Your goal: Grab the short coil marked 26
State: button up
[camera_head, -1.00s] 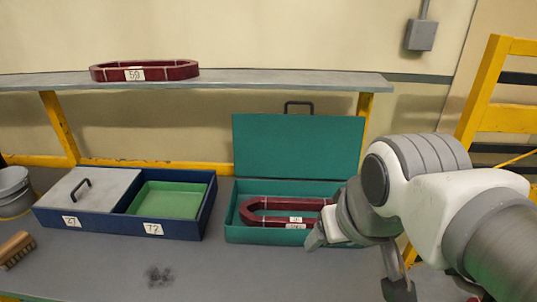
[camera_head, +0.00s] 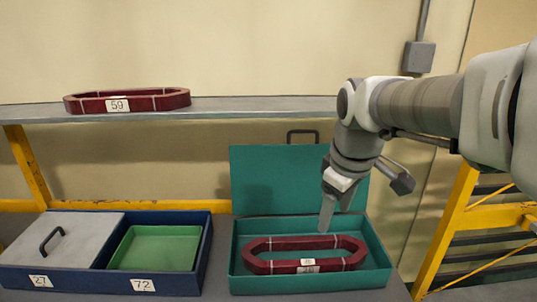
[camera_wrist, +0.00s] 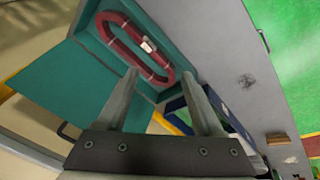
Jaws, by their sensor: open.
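A dark red elongated ring coil (camera_head: 305,262) lies flat in the open teal box (camera_head: 240,284). A small white label on its front side is too small to read. Another red coil, labelled 59 (camera_head: 165,103), lies on the grey shelf. My gripper (camera_head: 328,222) hangs above the back right of the teal box, pointing down, open and empty. In the wrist view my two fingers (camera_wrist: 163,97) are spread apart, with the boxed coil (camera_wrist: 126,35) beyond them. No coil label reading 26 can be made out.
The teal lid (camera_head: 265,180) stands upright behind its box. A blue case (camera_head: 206,262) to the left has compartments labelled 27 and 72, one under a grey lid (camera_head: 75,235), one with a green tray (camera_head: 160,250). A yellow frame (camera_head: 450,235) stands at right.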

jog(key=w+f+n+g+b, duration=0.1)
jog(key=w+f+n+b, duration=0.1)
jog(key=w+f+n, duration=0.35)
jog(key=n+g+b, duration=0.2)
jog(key=n, duration=0.2)
send_near(308, 262)
notch_tip(308, 262, down, 10)
jog(key=shift+f+b, duration=0.1)
jog(key=shift+b, duration=0.45)
grip_shut()
jog(key=shift+w, duration=0.1)
dwell(0.7)
